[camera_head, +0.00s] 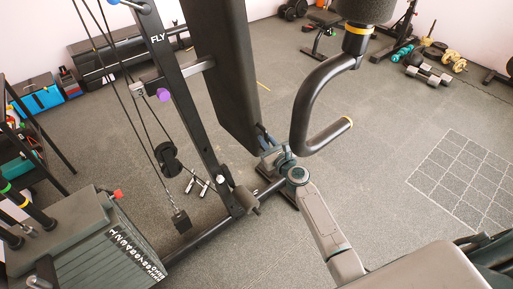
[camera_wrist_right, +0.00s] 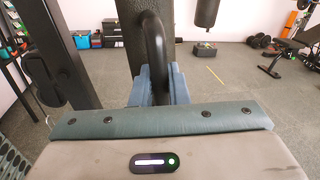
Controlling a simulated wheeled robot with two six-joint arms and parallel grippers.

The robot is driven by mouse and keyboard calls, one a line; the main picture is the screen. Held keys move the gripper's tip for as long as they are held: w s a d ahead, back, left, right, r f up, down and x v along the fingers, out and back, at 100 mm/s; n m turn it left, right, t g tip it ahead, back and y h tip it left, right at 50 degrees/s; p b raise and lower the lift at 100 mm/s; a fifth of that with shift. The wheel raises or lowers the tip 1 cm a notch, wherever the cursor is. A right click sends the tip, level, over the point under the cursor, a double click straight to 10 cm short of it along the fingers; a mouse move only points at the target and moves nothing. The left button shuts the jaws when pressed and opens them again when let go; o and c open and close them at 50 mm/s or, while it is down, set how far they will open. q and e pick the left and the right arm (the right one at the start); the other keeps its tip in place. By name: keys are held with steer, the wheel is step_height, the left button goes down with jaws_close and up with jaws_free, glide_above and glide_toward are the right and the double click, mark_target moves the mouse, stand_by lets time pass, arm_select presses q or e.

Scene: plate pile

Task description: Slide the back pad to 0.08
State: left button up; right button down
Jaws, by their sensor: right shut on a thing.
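The back pad (camera_head: 222,75) is a tall black slab, tilted, in the upper middle of the head view, beside the upright marked FLY (camera_head: 165,70). Its dark face (camera_wrist_right: 132,35) also shows in the wrist view, behind a black curved bar (camera_wrist_right: 155,45). My right gripper (camera_head: 265,139) is at the pad's lower end. In the wrist view its blue fingers (camera_wrist_right: 157,88) are closed on either side of the curved bar. The bar's lower end is hidden by the gripper. My left gripper is not in view.
A purple knob (camera_head: 163,95) sits on the upright. A bent black handle arm (camera_head: 312,110) hangs just right of the pad. A weight stack (camera_head: 110,245) stands at lower left. Dumbbells (camera_head: 428,74) lie at the back right. The floor at right is mostly clear.

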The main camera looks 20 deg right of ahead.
steer(key=shift+d+r, duration=0.1)
steer(key=shift+r, duration=0.05)
steer(key=c, duration=1.8)
jaws_free()
steer(key=shift+d, duration=0.1)
steer(key=o, duration=0.3)
steer(key=shift+d, duration=0.1)
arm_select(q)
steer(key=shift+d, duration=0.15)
arm_select(e)
steer(key=shift+w, duration=0.1)
